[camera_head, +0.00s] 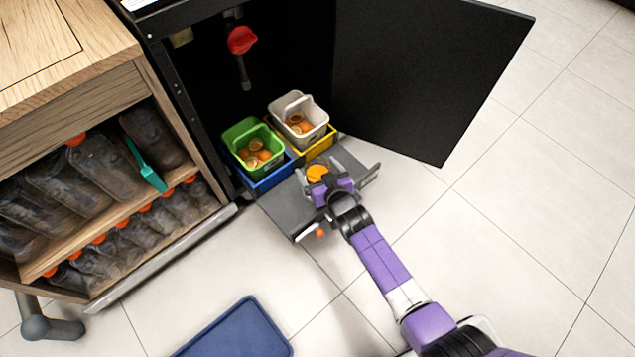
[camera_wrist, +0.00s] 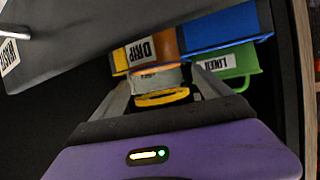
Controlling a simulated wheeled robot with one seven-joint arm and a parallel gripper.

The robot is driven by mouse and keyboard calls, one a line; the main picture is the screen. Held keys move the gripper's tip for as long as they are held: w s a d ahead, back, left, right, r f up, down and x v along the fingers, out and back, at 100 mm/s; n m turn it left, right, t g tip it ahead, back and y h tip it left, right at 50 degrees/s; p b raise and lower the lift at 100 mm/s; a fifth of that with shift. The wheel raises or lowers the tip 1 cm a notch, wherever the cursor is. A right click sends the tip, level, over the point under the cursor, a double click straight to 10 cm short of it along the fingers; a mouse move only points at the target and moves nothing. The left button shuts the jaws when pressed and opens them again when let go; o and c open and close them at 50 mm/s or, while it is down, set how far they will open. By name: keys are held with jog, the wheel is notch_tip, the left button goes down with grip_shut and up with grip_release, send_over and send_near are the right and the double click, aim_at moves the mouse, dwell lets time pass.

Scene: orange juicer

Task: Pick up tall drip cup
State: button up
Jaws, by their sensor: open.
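The tall drip cup (camera_head: 317,172) shows in the head view as a small round thing with an orange top, on the dark pull-out shelf in front of the bins. In the wrist view the cup (camera_wrist: 158,78) is greyish and see-through with orange in it, and a yellow ring (camera_wrist: 162,97) shows at its near end. My gripper (camera_head: 325,181) is open at the cup. In the wrist view its two fingers (camera_wrist: 163,84) lie on either side of the cup. I cannot tell whether they touch it. The cup's lower part is hard to make out.
A green bin (camera_head: 243,134) in a blue tray (camera_head: 273,181) and a pale bin (camera_head: 313,109) in a yellow tray (camera_head: 322,145) stand close behind. A black cabinet door (camera_head: 430,70) hangs open at right. A blue tray (camera_head: 235,335) lies on the floor.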

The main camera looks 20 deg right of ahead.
grip_shut()
jog(key=shift+r, duration=0.1)
dwell(0.3)
jog(key=shift+r, duration=0.1)
